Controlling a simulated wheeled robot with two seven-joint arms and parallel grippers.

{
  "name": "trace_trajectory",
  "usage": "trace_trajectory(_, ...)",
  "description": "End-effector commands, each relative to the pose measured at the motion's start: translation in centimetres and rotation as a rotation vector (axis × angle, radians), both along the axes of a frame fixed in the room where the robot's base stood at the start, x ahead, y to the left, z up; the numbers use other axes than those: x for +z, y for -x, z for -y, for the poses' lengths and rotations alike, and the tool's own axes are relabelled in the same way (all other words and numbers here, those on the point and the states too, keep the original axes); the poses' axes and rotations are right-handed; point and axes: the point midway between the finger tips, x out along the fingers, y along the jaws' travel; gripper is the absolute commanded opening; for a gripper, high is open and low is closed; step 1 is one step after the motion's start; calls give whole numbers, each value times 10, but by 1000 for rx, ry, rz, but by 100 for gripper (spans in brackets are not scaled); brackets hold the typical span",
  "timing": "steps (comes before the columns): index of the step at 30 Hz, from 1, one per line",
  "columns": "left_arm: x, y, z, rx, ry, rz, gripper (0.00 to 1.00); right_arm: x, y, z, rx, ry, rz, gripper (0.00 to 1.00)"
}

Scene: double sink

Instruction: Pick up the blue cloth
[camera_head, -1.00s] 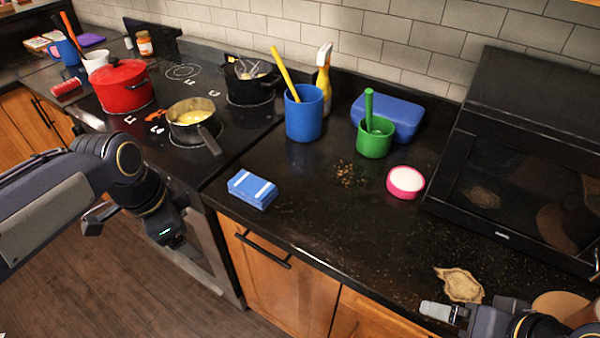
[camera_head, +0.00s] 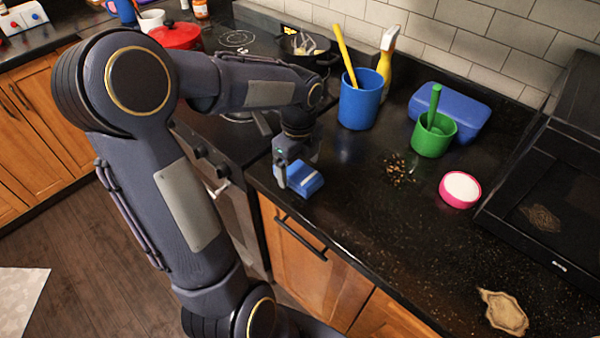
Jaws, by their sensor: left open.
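The blue cloth (camera_head: 305,184), a small folded block with pale stripes, lies on the dark counter near its front edge, beside the stove. My left gripper (camera_head: 294,171) points down right over the cloth's left and far part and covers some of it. Its jaws are open. One finger shows at the cloth's left side; the other is hard to make out. I cannot tell whether the fingers touch the cloth. My right gripper is out of view.
Behind the cloth stand a blue cup (camera_head: 362,103) with a yellow-handled tool and a green cup (camera_head: 432,137). A pink-rimmed round dish (camera_head: 460,189) and scattered crumbs (camera_head: 398,170) lie to the right. The counter between the cloth and the brown stain (camera_head: 503,312) is clear.

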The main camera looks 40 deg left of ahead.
Motion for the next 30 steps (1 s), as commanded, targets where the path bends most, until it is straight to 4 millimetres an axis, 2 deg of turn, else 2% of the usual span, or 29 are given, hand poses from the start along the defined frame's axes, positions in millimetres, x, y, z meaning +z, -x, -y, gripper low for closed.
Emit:
trace_trajectory(4,-16,0,0,1,0,-1,85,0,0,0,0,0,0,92)
trace_trajectory(12,-19,0,0,2,0,2,84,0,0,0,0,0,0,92)
trace_trajectory(23,-18,0,0,2,0,2,37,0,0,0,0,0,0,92)
trace_trajectory(30,-18,0,0,2,0,2,37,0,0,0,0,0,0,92)
